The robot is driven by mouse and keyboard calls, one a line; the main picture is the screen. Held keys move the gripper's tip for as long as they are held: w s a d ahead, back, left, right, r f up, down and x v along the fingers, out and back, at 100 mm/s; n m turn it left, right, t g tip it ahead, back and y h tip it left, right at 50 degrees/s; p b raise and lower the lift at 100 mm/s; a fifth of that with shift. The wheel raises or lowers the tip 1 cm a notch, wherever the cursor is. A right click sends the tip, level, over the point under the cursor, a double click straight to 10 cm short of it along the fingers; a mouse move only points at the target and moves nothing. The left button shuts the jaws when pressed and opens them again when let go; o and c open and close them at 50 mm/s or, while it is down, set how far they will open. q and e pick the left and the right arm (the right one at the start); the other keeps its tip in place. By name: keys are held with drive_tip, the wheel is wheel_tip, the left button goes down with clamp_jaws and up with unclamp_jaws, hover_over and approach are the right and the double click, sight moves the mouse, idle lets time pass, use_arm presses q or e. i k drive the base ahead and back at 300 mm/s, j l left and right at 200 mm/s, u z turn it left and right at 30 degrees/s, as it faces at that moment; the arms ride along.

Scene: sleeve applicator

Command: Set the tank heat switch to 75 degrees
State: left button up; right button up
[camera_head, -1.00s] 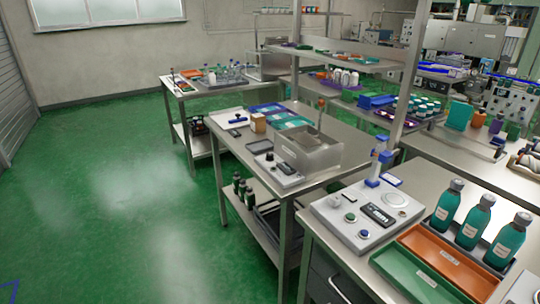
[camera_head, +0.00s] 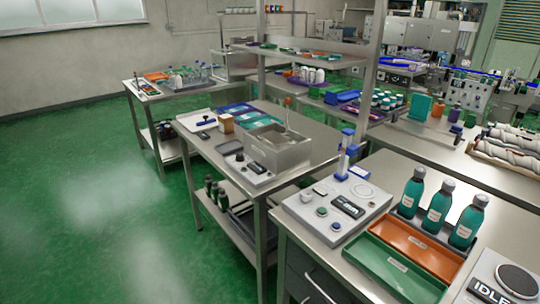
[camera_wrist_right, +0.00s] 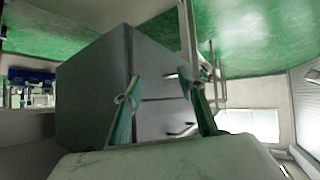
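The metal tank (camera_head: 285,151) stands on the middle steel table in the head view, an open box with a thin upright rod at it. At its front left is a light grey control panel (camera_head: 236,176) with a dark round knob (camera_head: 239,157) and a dark display (camera_head: 256,167). The display and the knob's setting are too small to read. My right gripper (camera_wrist_right: 162,84) shows only in the right wrist view. Its teal fingers are apart with nothing between them, in front of a grey drawer cabinet (camera_wrist_right: 95,95). My left gripper is not in view.
The near bench holds another control box (camera_head: 325,216), green (camera_head: 385,268) and orange (camera_head: 420,248) trays, several teal bottles (camera_head: 437,208) and a device reading "IDLE" (camera_head: 515,280). Green floor (camera_head: 90,230) is clear to the left of the tables.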

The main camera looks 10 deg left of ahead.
sight(240, 156)
drive_tip(key=j+z, duration=0.1)
drive_tip(key=z, duration=0.65)
drive_tip(key=j+z, duration=0.85)
drive_tip(key=k+j+z, duration=0.15)
drive_tip(key=j, duration=0.35)
drive_tip(key=j+z, duration=0.15)
drive_tip(key=j, duration=0.4)
